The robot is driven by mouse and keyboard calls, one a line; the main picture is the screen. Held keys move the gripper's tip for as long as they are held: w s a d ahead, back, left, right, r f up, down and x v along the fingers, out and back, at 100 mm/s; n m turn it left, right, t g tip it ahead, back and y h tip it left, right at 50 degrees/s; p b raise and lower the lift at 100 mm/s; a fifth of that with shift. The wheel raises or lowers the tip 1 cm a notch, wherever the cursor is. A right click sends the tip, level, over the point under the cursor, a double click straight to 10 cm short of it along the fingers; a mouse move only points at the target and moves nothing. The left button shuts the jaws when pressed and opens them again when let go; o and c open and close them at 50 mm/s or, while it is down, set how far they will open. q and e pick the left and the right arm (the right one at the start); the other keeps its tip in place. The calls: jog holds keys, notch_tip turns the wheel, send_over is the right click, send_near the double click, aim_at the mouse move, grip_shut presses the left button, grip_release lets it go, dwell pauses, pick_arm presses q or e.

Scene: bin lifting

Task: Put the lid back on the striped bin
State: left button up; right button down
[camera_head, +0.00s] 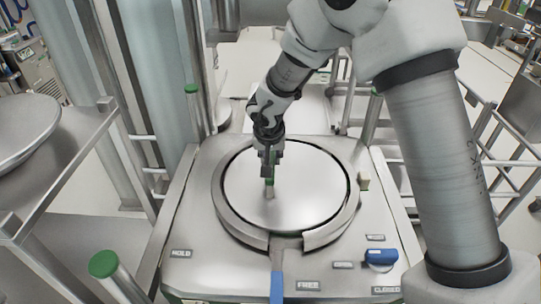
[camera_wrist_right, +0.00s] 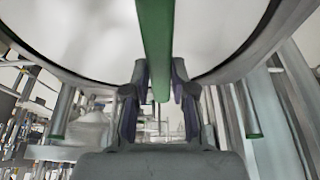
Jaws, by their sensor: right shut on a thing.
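A round metal lid (camera_head: 310,185) with a green-edged handle (camera_head: 270,186) lies within the outline of a metal ring (camera_head: 228,222) on a grey station. I cannot tell whether it rests there or hangs slightly above. My right gripper (camera_head: 269,166) reaches down from above and is shut on the handle. In the right wrist view the green handle (camera_wrist_right: 155,45) runs between the fingers of my right gripper (camera_wrist_right: 157,88), with the pale lid (camera_wrist_right: 105,30) around it. No striped bin can be made out. My left gripper is out of view.
A blue-handled lever (camera_head: 277,288) sticks out at the ring's front, near a FREE label. A blue knob (camera_head: 381,257) sits beside a CLOSED label. Green-capped posts (camera_head: 104,264) and a large dish (camera_head: 24,130) stand left. Metal rails (camera_head: 490,160) run along the right.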

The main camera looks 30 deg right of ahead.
jog(key=shift+w, duration=0.1)
dwell(0.3)
jog(key=c, duration=0.9)
grip_release()
jog(key=shift+s+f, duration=0.15)
jog(key=shift+s, duration=0.05)
jog(key=v, duration=1.2)
jog(key=shift+w+a, duration=0.1)
